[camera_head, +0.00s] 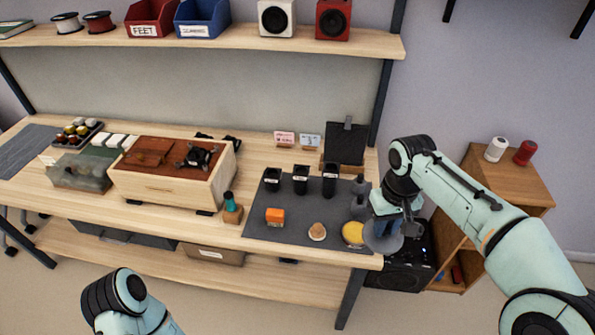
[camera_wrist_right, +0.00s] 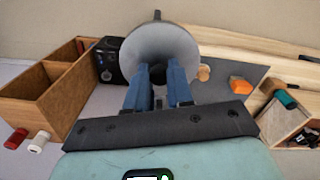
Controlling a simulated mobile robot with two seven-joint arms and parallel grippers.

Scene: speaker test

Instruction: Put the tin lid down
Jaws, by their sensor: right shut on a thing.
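The tin lid (camera_head: 383,239) is a grey round disc, held upright or tilted beyond the right front corner of the dark mat. My right gripper (camera_head: 394,216) is shut on it. In the right wrist view the lid (camera_wrist_right: 160,42) fills the space ahead of my blue fingers (camera_wrist_right: 159,82), with a small knob at its top edge. It appears held in the air near the bench edge; its exact height is hard to tell. Of my left arm only a dark-and-green link shows at the bottom left; its gripper is out of view.
The dark mat (camera_head: 285,232) bears a yellow disc (camera_head: 352,233), an orange block (camera_head: 275,216), a small wooden piece (camera_head: 317,232) and several black cups. A wooden chest (camera_head: 172,188) stands left. A black speaker (camera_head: 405,265) and shelf cabinet (camera_head: 510,180) are right.

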